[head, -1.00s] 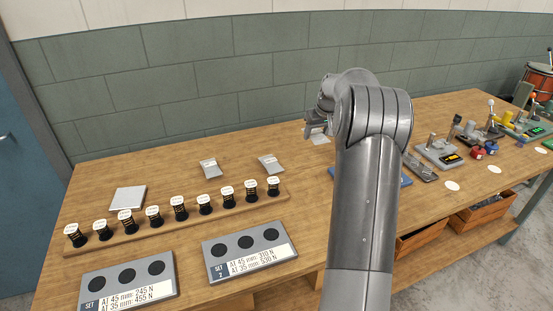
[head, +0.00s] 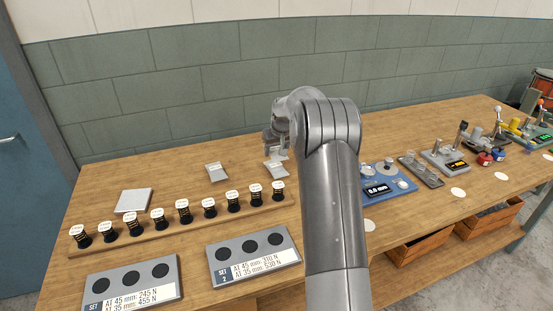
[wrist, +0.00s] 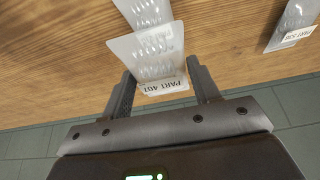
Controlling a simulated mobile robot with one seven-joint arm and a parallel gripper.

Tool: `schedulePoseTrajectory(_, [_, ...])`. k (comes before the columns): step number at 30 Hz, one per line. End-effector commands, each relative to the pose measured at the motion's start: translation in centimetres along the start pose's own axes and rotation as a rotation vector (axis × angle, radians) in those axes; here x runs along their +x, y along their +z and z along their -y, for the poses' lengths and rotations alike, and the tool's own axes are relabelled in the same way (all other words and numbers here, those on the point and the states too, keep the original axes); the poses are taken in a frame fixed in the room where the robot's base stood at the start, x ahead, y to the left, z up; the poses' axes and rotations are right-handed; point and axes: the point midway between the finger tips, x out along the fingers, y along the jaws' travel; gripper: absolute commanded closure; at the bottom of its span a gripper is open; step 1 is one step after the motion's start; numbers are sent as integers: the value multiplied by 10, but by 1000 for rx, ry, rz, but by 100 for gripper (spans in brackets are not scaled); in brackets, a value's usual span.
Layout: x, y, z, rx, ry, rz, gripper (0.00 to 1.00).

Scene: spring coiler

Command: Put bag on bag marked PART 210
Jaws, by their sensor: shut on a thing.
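In the wrist view my gripper (wrist: 160,72) is shut on a clear plastic bag (wrist: 148,52) holding small coils. Its label seems to read PART 407. A second clear bag (wrist: 143,12) shows just beyond and partly behind the held one; its label is hidden. A third bag (wrist: 293,20) lies on the table at the right of the wrist view, its label too small to read surely. In the head view my gripper (head: 274,143) is just above a bag (head: 274,172) at the back of the table, and another bag (head: 215,173) lies left of it. I cannot tell which bag is PART 210.
A wooden rack of black-based springs (head: 209,208) stands in front of the bags. A pale square plate (head: 133,200) lies at left. Two grey set trays (head: 254,255) are at the front. A blue gauge (head: 380,190) stands right of my arm. The back wall is close behind.

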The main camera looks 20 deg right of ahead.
Motion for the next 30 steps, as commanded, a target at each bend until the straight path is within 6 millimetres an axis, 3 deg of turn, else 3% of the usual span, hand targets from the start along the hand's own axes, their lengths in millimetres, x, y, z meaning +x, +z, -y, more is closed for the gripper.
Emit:
schedulePoseTrajectory(9, [36,15,0,0,0,1,71])
schedulePoseTrajectory(20, [39,17,0,0,0,1,71])
schedulePoseTrajectory(21, [39,17,0,0,0,2,41])
schedulePoseTrajectory(28, [39,16,0,0,0,1,22])
schedulePoseTrajectory(30, [39,16,0,0,0,1,22])
